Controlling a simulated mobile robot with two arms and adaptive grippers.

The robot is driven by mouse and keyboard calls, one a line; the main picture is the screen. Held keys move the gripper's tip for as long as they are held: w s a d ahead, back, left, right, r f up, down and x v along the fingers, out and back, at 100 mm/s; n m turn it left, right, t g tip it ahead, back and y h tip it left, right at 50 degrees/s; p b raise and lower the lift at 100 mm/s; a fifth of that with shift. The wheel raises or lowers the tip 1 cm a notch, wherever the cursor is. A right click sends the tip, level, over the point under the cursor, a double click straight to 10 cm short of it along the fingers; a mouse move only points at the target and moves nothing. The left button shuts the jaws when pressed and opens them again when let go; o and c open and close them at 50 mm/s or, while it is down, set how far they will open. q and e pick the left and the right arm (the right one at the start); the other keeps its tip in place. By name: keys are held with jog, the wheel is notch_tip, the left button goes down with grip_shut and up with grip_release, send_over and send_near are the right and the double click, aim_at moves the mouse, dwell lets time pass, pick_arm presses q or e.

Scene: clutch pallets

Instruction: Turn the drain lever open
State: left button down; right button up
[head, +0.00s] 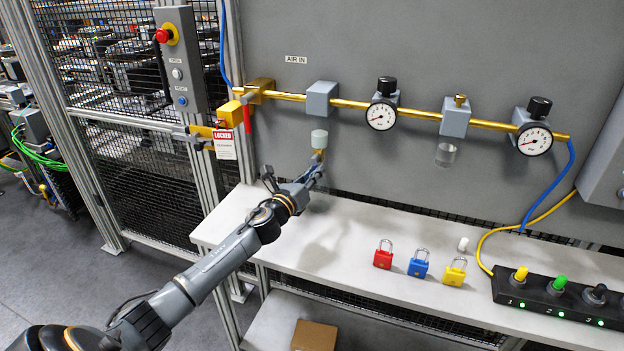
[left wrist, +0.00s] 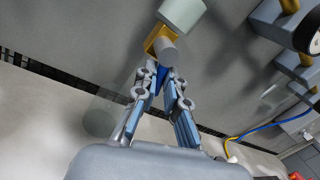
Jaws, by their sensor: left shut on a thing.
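My left gripper (head: 317,172) is raised to the brass drain fitting (head: 319,154) under a grey-white cylinder (head: 319,139) on the wall panel. In the left wrist view, my left gripper (left wrist: 162,74) is closed around a small blue lever (left wrist: 161,76), just below the brass fitting (left wrist: 157,42) and a grey round piece (left wrist: 166,52). The fingers cover most of the lever, so its full angle is hard to tell. The pale cylinder (left wrist: 182,14) also shows there. My right gripper is in no view.
The bench (head: 345,225) lies below, with red (head: 383,258), blue (head: 418,267) and yellow (head: 453,275) padlocks. A black switch strip (head: 556,300) is at right. Gauges (head: 381,115) sit on the brass pipe. A red "LOCKED" tag (head: 224,145) hangs at left.

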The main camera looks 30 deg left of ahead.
pick_arm(q)
jog(key=shift+w+d+r+n+t+y+b, duration=0.15)
jog(key=shift+d+r+n+y+b, duration=0.4)
jog(key=shift+n, duration=2.1)
jog(key=shift+d+r+n+t+y+b, duration=0.15)
jog(key=shift+n+y+b, duration=0.65)
jog(key=shift+n, duration=1.9)
jog(key=shift+w+d+r+n+t+y+b, duration=0.1)
jog(key=shift+d+r+n+y+b, duration=0.55)
jog(key=shift+n, duration=2)
jog(key=shift+a+f, duration=0.2)
jog(key=shift+a, duration=0.2)
jog(key=c, duration=1.4)
grip_release()
jog(key=v, duration=1.2)
jog(key=shift+s+a, duration=0.1)
